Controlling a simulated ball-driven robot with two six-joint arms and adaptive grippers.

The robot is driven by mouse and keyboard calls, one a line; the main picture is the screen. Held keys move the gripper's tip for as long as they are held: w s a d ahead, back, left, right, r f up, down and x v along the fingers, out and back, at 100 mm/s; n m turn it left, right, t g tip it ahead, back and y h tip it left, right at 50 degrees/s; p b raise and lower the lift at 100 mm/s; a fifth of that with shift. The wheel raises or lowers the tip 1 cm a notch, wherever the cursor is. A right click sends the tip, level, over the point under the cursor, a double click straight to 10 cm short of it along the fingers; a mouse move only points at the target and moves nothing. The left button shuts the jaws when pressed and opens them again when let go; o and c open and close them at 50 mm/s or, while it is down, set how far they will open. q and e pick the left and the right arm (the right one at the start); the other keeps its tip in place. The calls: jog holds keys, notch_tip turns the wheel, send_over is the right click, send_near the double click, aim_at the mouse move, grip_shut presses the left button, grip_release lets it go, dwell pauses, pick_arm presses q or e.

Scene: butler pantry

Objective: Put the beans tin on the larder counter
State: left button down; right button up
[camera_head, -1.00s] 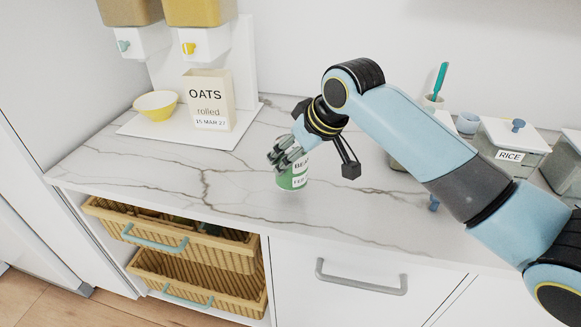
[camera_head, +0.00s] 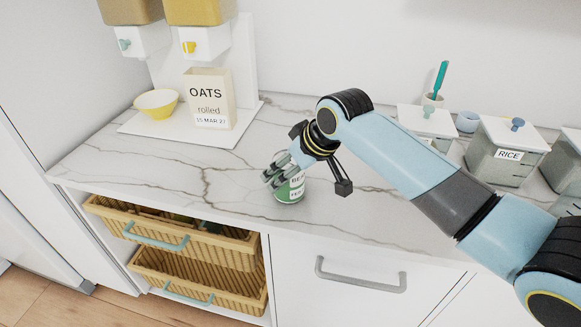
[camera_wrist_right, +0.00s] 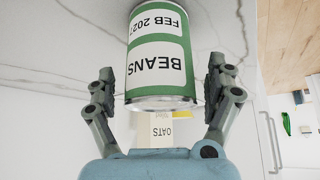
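The beans tin (camera_head: 290,188), green with a white label, stands upright on the marble larder counter (camera_head: 235,188), near the front edge. In the right wrist view the tin (camera_wrist_right: 160,60) fills the space between the fingers, its label upside down. My right gripper (camera_head: 279,174) is around the tin's upper part in the head view, hiding part of it. In the right wrist view its fingers (camera_wrist_right: 160,88) stand open, with a narrow gap on each side of the tin. My left gripper is out of view.
An oats box (camera_head: 209,100) and a yellow bowl (camera_head: 156,103) stand on a white dispenser base at the back left. A rice jar (camera_head: 505,155) and other jars stand at the right. Wicker baskets (camera_head: 200,278) are below. The counter left of the tin is clear.

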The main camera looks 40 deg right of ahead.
jog(key=v, duration=1.2)
jog(key=shift+r, duration=0.2)
